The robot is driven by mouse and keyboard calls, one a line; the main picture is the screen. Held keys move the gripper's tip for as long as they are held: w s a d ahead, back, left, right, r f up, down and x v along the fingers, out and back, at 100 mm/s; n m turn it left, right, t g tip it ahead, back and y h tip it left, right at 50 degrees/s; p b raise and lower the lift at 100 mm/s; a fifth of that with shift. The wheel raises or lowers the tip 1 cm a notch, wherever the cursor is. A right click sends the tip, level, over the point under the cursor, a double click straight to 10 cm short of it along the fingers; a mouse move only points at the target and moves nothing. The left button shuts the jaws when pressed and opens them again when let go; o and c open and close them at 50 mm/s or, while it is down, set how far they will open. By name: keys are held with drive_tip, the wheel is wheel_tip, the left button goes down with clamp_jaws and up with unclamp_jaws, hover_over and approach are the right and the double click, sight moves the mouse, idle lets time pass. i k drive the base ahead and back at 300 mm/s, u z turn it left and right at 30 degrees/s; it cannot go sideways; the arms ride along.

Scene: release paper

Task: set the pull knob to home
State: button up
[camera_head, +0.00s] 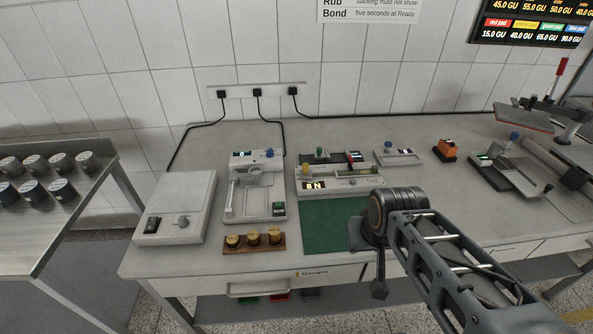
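A long pale instrument (340,181) with a lit display reading what looks like "8 N" stands behind the green mat. I cannot tell which knob is the pull knob, and no home mark is readable. My gripper (379,289) points down at the table's front edge, right of the mat and in front of the instrument, apart from its knobs. Its fingers are small and dark, so their opening cannot be told.
A green mat (325,232) lies partly behind my arm. Left of it stand a wooden block with several brass weights (254,239), a pale device with a blue knob (269,153) and a white box (176,200). An orange block (446,148) and a press (510,172) stand right.

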sight(306, 173)
drive_tip(key=u, duration=0.9)
drive_tip(key=i, duration=0.55)
drive_tip(key=z, duration=0.45)
